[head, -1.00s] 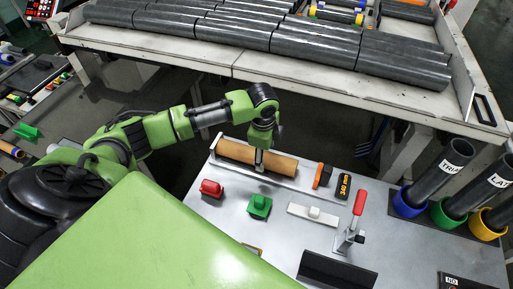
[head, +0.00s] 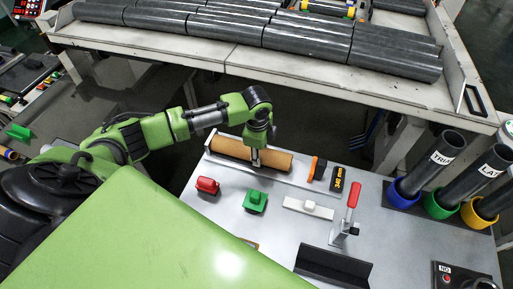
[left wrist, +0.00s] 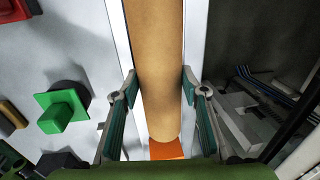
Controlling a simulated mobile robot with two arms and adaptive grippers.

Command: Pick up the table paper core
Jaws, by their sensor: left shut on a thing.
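The paper core (head: 230,149) is a brown cardboard tube lying along the far edge of the grey table (head: 225,225). My left gripper (head: 257,159) comes down over the core near its middle from above. In the left wrist view the core (left wrist: 157,50) runs between the two fingers of the left gripper (left wrist: 158,82), one on each side, and the gripper is shut on it. I cannot tell any clear lift of the core off the table. My right gripper is not in view.
An orange-and-black item (head: 317,168) sits right of the core. Dark tubes stand in coloured holders (head: 405,190) at right. A rack of grey rolls (head: 310,43) is behind.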

